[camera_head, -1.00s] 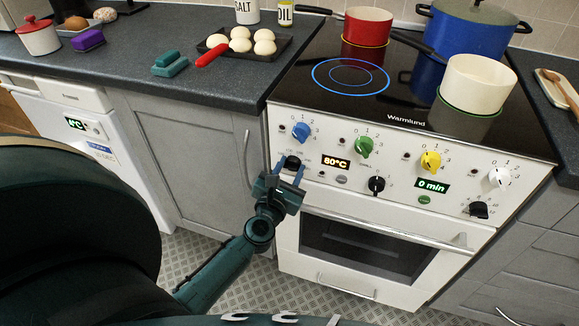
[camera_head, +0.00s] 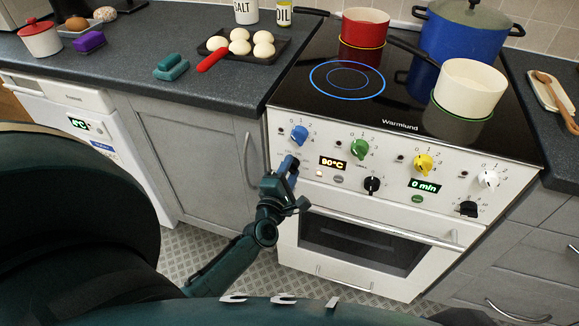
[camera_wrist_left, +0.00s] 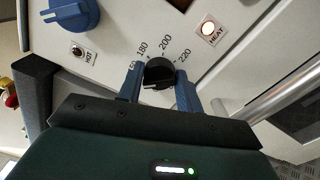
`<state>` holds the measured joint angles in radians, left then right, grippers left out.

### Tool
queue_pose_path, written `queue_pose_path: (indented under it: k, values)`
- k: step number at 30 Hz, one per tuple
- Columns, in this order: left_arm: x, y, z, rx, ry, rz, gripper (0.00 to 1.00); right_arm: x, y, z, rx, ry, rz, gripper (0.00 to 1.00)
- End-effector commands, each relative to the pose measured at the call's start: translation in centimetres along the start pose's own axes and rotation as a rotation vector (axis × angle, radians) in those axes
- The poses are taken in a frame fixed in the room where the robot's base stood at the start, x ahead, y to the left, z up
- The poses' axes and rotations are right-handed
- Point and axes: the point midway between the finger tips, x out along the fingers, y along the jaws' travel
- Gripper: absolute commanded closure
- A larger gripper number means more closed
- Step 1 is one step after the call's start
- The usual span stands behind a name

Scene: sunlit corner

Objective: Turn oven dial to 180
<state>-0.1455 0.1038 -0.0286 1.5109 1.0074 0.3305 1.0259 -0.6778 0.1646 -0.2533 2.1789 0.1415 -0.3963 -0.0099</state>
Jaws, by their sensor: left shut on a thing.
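The black oven dial (camera_wrist_left: 159,72) sits on the oven's white front panel, with the marks 180, 200 and 220 around it in the wrist view. My left gripper (camera_head: 288,167) is at the panel's left end, below the blue knob, and mostly hides the dial in the head view. In the wrist view the two blue fingers of this gripper (camera_wrist_left: 158,88) are shut on the dial, one on each side. The oven display (camera_head: 332,162) reads 90°C. The heat lamp (camera_wrist_left: 209,28) is lit. My right gripper is not in view.
Blue (camera_head: 299,135), green (camera_head: 359,149), yellow (camera_head: 423,164) and white (camera_head: 488,179) knobs line the panel. A black knob (camera_head: 372,185) is right of the gripper. The oven handle (camera_head: 385,228) runs below. Pots stand on the hob (camera_head: 395,105).

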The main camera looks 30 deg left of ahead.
Motion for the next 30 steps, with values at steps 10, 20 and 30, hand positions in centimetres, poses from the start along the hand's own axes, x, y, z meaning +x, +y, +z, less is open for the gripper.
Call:
queue_pose_path:
  k: [10, 20, 30]
  values:
    - [-0.1, 0.0, 0.0, 0.328, 0.001, -0.003, 0.87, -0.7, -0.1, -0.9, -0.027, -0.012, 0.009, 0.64]
    - [0.0, -0.1, 0.0, 0.641, 0.001, -0.003, 0.87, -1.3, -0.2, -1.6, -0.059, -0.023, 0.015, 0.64]
    - [0.0, -0.3, -0.1, 0.921, 0.0, -0.003, 0.87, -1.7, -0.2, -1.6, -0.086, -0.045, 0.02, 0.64]
